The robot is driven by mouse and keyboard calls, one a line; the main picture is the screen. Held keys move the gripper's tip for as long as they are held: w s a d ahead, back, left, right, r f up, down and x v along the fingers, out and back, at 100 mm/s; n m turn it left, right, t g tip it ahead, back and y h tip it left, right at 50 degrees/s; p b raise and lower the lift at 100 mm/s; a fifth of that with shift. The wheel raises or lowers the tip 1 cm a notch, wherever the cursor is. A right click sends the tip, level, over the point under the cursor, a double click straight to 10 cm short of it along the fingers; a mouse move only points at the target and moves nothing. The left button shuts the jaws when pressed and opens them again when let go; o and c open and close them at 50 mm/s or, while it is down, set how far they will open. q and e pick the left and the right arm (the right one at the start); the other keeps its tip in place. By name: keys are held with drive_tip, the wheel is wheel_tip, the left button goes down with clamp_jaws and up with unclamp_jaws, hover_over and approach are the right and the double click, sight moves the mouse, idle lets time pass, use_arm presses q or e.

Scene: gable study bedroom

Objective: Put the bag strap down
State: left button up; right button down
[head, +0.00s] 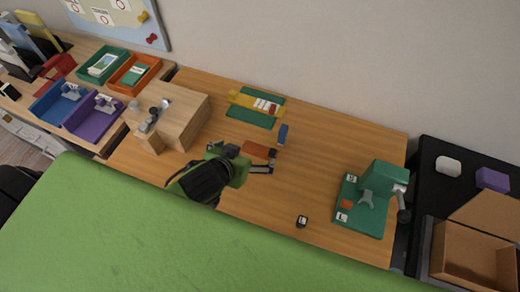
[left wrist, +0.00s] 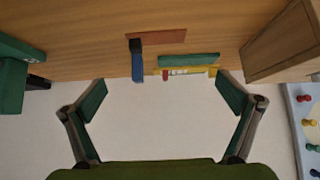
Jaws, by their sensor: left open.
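My left gripper (head: 245,158) is over the middle of the wooden desk in the head view, its fingers spread and nothing between them. Its two green-padded fingers also stand wide apart in the left wrist view (left wrist: 160,98). I cannot make out a bag strap for certain in either view. A flat reddish-brown strip (head: 255,150) lies on the desk just beyond the gripper; it also shows in the left wrist view (left wrist: 158,37), apart from the fingers. My right gripper is not in view.
A blue item (head: 283,134) and a green-and-yellow rack (head: 262,105) lie beyond the strip. A wooden block stand (head: 185,115) is at left, a green press-like device (head: 380,185) at right. A small dark item (head: 302,221) sits near the front edge. Bare desk lies between.

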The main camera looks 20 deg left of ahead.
use_arm(q)
approach(262, 146)
drive_tip(key=shift+w+a, duration=0.2)
drive_tip(key=shift+w, duration=0.4)
drive_tip(key=shift+s+d+p+x, duration=0.15)
drive_tip(key=shift+p+x, duration=0.15)
drive_tip(key=shift+x, duration=1.2)
drive_tip(key=shift+s+d+p+x, duration=0.1)
drive_tip(key=shift+p+x, duration=0.15)
drive_tip(key=shift+x, duration=1.3)
drive_tip(key=shift+f, duration=0.2)
drive_tip(key=c, duration=2.7)
drive_tip(key=shift+s, duration=0.15)
clamp_jaws()
